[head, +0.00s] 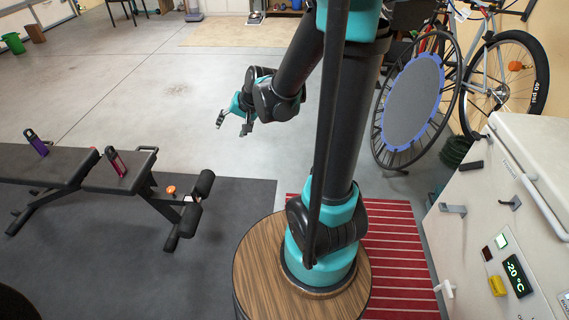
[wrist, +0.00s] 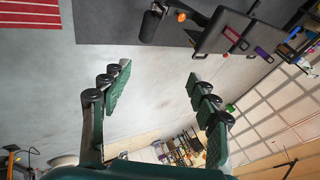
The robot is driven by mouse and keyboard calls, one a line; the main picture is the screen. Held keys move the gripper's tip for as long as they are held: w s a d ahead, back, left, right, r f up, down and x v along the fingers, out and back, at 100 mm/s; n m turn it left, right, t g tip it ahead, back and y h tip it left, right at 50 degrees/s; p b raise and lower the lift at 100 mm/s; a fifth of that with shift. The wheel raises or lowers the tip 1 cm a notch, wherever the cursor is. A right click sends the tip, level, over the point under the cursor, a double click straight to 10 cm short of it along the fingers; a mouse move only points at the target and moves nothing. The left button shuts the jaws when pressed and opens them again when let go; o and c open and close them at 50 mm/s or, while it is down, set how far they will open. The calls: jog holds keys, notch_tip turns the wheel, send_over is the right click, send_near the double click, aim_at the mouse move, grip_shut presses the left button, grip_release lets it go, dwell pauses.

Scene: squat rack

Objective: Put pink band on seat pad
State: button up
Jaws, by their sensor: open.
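A weight bench stands at the left in the head view, with a dark seat pad (head: 100,182) and a longer back pad (head: 40,164). A red-pink upright item (head: 117,163) with a dark top is on the seat pad; it also shows in the wrist view (wrist: 232,34). I cannot tell whether it is a bottle or a band, and I make out no other clear pink band. A purple upright item (head: 37,142) is on the back pad. My gripper (head: 233,124) is open and empty, in the air over bare floor, right of and beyond the bench; its fingers are spread in the wrist view (wrist: 157,76).
The bench has an orange knob (head: 171,190) and foam rollers (head: 197,203) at its near right end. A white freezer (head: 500,220), a trampoline (head: 414,102) and a bicycle (head: 500,75) are at the right. The floor between bench and gripper is clear.

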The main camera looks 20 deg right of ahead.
jog(key=s+d+f+n+h, duration=0.2)
jog(key=s+d, duration=0.4)
jog(key=s, duration=0.2)
jog(key=s+d+f+n+g+h, duration=0.1)
jog(key=s+d+f+n+h, duration=0.1)
jog(key=s+d, duration=0.4)
jog(key=s, duration=0.3)
jog(key=shift+s+d, duration=0.25)
jog(key=shift+d, duration=0.1)
jog(key=shift+c, duration=0.3)
